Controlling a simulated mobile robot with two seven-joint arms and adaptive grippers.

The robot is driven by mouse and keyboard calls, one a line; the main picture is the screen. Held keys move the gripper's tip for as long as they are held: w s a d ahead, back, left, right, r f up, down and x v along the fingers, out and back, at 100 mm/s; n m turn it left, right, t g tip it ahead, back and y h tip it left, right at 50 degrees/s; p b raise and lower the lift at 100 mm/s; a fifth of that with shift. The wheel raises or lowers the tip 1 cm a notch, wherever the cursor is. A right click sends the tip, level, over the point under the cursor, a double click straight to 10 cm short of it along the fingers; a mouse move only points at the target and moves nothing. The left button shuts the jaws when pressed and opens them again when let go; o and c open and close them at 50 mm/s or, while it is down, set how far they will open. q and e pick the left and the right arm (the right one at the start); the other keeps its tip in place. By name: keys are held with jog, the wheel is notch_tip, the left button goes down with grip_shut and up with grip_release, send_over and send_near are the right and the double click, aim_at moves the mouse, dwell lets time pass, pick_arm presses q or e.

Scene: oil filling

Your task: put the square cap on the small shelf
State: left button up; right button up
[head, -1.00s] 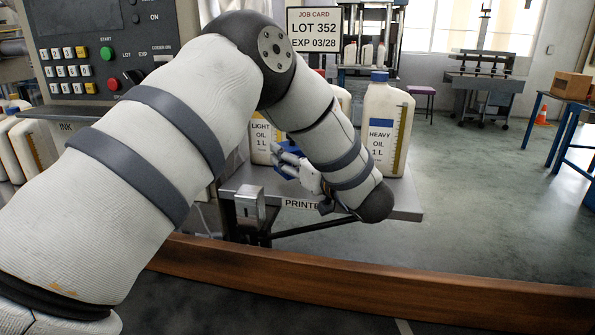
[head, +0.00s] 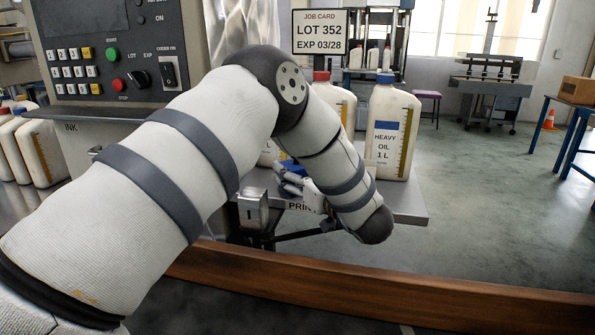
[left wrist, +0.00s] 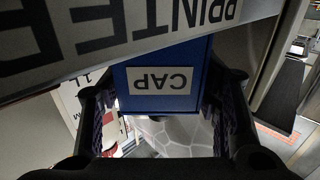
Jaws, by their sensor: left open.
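The blue square cap (left wrist: 158,60), with a white label reading CAP upside down, fills the middle of the left wrist view, under the shelf edge marked PRINTER (left wrist: 150,32). My left gripper (left wrist: 160,92) is open, with one finger on each side of the cap. Whether the fingers touch it cannot be told. In the head view, my left gripper (head: 292,184) is low in front of the grey shelf (head: 408,205), and a bit of blue (head: 291,167) shows by its fingers. Which surface is the small shelf is not clear. My right gripper is not in view.
The HEAVY OIL jug (head: 388,130) stands at the shelf's right. A red-capped jug (head: 340,100) is behind my arm. A metal block (head: 252,209) sits left of my gripper. A control panel (head: 110,55) is at left. A brown beam (head: 380,285) crosses the front.

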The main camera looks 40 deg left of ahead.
aim_at(304, 174)
pick_arm(q)
jog(key=v, duration=0.7)
jog(key=shift+s+d+r, duration=0.1)
jog(key=shift+d+r, duration=0.05)
jog(key=shift+d, duration=0.15)
